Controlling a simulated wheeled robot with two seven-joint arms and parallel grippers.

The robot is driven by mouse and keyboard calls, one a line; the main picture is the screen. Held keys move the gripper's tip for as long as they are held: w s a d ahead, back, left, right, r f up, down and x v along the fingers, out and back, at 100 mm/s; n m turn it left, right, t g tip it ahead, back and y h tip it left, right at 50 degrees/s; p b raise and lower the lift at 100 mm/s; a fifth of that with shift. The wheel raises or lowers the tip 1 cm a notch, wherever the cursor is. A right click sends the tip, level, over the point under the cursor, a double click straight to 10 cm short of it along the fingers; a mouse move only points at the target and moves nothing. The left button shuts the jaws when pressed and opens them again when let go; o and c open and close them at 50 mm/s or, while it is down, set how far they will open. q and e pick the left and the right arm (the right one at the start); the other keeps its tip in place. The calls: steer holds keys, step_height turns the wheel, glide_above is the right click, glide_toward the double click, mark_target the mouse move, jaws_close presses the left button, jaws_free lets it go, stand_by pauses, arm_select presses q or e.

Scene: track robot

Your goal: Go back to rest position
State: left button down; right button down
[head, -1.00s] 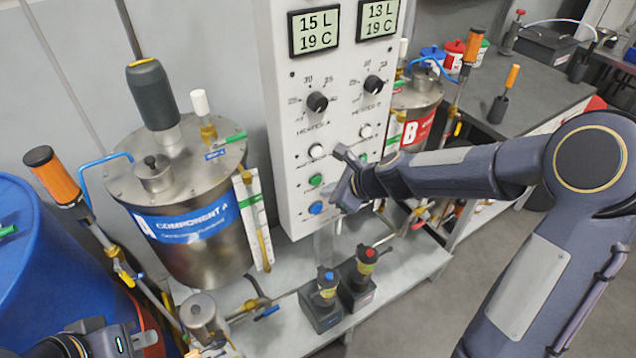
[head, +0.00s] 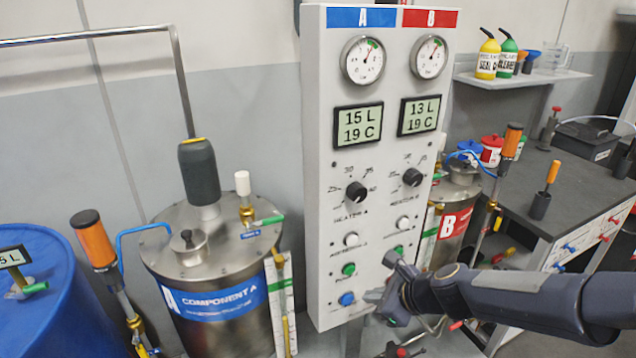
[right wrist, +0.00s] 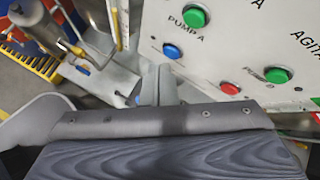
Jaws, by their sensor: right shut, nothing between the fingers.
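My right gripper (head: 380,296) is in front of the lower part of the white control panel (head: 322,190). Its dark arm comes in from the right. In the right wrist view its fingers (right wrist: 158,88) are together and hold nothing. The blue button (head: 347,299) and green button (head: 348,269) are just left of the gripper. In the right wrist view the blue button (right wrist: 172,51) and a red button (right wrist: 230,88) lie beyond the fingertips; I cannot tell the exact gap. My left gripper is out of view.
A steel tank labelled Component A (head: 215,290) and a blue drum (head: 45,310) stand left of the panel. Tank B (head: 455,235) is behind it on the right. A dark worktable (head: 570,185) is further right. The wall shelf (head: 520,78) holds bottles.

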steer(key=s+d+r+n, duration=0.1)
steer(key=s+r+n, duration=0.5)
steer(key=s+n, duration=0.55)
steer(key=s+d+n+g+h, duration=0.1)
steer(key=s+n, duration=0.4)
steer(key=s, duration=0.1)
steer(key=s+d+f+n+h, duration=0.1)
steer(key=s+d+n, duration=0.1)
steer(key=s+n, duration=0.4)
steer(key=shift+s+d+f+g, duration=0.25)
steer(key=shift+s+g, duration=0.15)
steer(key=shift+s, duration=0.35)
